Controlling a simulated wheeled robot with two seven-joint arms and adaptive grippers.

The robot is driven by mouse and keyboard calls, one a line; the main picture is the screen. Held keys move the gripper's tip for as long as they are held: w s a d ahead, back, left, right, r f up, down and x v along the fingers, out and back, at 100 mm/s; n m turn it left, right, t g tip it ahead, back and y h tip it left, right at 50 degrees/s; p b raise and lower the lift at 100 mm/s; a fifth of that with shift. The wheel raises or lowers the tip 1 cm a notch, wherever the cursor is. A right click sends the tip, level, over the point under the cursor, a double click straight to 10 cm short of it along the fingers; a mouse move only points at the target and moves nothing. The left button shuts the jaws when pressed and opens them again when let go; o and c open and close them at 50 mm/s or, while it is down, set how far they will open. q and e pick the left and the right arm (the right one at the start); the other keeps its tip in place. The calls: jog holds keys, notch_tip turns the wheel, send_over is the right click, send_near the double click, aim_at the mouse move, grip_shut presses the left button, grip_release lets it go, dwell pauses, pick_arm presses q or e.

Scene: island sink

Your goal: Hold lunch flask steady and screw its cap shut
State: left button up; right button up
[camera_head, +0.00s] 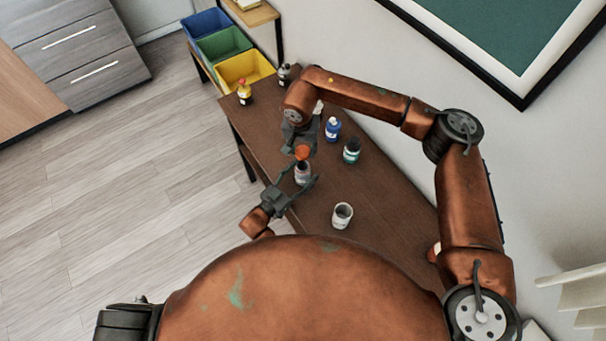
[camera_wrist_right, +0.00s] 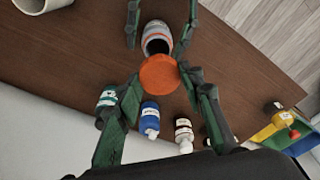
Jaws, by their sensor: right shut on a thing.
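The lunch flask (camera_head: 302,175) stands on the brown table, a pale body with an orange band. Its dark open mouth shows in the right wrist view (camera_wrist_right: 157,46). My left gripper (camera_head: 303,178) has one finger on each side of the flask, with small gaps visible, so it looks open around it. The orange cap (camera_wrist_right: 159,74) is between the fingers of my right gripper (camera_wrist_right: 160,80), which is shut on it. In the head view the cap (camera_head: 302,152) is just above the flask; in the wrist view the mouth is uncovered beside it.
A grey-white cup (camera_head: 342,215) stands right of the flask, toward me. A teal-labelled jar (camera_head: 351,151) and a blue bottle (camera_head: 333,129) stand behind. A wall borders the table's right side.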

pick_arm(q)
grip_shut()
dwell(0.6)
